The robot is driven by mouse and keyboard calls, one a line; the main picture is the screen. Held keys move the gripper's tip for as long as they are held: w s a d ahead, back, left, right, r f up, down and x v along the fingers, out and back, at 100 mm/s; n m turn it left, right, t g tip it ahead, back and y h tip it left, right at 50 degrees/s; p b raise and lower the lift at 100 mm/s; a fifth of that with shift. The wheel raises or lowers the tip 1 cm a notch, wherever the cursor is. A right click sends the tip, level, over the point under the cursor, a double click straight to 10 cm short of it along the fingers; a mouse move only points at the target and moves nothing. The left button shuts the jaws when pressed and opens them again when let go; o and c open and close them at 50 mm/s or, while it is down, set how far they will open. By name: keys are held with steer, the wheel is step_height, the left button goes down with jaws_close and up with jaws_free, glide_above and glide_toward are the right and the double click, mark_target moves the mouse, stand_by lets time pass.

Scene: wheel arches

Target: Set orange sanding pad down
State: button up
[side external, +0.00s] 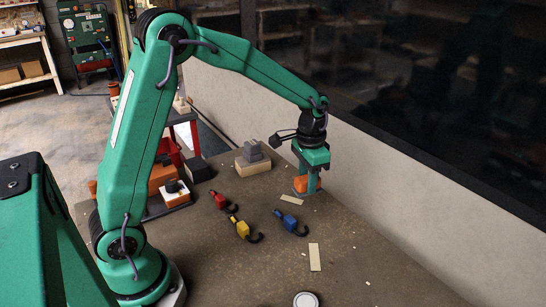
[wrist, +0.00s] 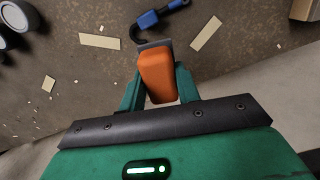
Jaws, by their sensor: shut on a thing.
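The orange sanding pad (side external: 301,184) is a rounded block between the fingers of my gripper (side external: 307,183), near the back edge of the table by the pale wall. In the wrist view the orange sanding pad (wrist: 158,75) sits between the two green fingers of my gripper (wrist: 160,85), which are shut on it. A grey edge shows at the pad's far end. In the side view the pad is at or just above the tabletop; I cannot tell if it touches.
Blue (side external: 290,224), yellow (side external: 241,229) and red (side external: 222,202) hooked tools lie left of and in front of the pad. Pale strips (side external: 314,257) lie on the brown table (side external: 350,235). Grey and tan blocks (side external: 252,160) stand behind left. The pale wall (side external: 400,190) is close on the right.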

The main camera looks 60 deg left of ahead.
steer(key=s+d+n, duration=0.1)
steer(key=s+d, duration=0.2)
steer(key=d, duration=0.7)
steer(key=s+d+n, duration=0.1)
steer(key=s+d, duration=0.1)
steer(key=d, duration=0.7)
glide_above(339, 241)
step_height(339, 241, down, 7)
steer(key=shift+w+r, duration=0.1)
steer(key=shift+f, duration=2)
steer(key=shift+f, duration=0.15)
steer(key=o, duration=1)
